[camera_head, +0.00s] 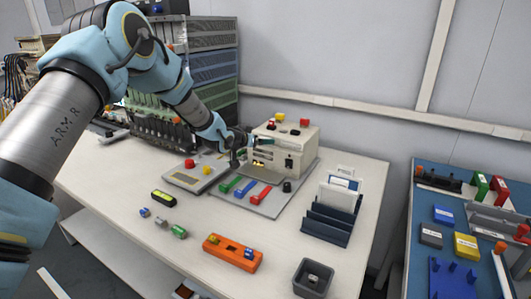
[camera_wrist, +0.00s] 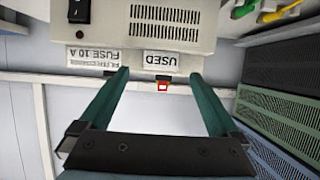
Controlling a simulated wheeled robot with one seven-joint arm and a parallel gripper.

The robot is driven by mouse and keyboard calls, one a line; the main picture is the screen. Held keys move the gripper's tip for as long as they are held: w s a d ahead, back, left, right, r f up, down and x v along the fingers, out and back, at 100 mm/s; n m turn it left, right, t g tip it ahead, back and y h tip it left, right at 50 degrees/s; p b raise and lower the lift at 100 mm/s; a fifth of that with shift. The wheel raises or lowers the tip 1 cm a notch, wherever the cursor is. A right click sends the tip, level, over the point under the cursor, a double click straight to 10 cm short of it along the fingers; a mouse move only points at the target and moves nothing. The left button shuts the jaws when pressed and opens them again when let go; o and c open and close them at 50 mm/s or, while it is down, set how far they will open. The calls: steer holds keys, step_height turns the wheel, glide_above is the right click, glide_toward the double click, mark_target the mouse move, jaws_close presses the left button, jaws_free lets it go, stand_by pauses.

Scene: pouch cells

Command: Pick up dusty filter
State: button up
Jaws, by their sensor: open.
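I cannot pick out the dusty filter with certainty in either view. The beige box (camera_head: 285,147) stands on the table against the wall side; its front with vents, a black switch and a "USED" label fills the top of the wrist view (camera_wrist: 225,20), upside down. My gripper (camera_head: 245,138) is at the left side of the box's front. In the wrist view my gripper (camera_wrist: 158,75) has its two green fingers wide apart, with nothing held between them. A small red-rimmed white piece (camera_wrist: 162,87) shows between the fingers, by the box's top edge.
A grey tray (camera_head: 262,207) with green, blue and red pieces lies before the box. A dark slotted rack (camera_head: 326,222) stands to the right, an orange block (camera_head: 232,253) and a dark bin (camera_head: 313,278) nearer. An equipment rack (camera_head: 208,62) rises behind my arm.

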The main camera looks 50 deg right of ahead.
steer(key=x, duration=0.2)
steer(key=shift+w+d+f, duration=0.1)
steer(key=shift+d+f, duration=0.05)
steer(key=shift+d, duration=0.15)
jaws_close()
stand_by(0.6)
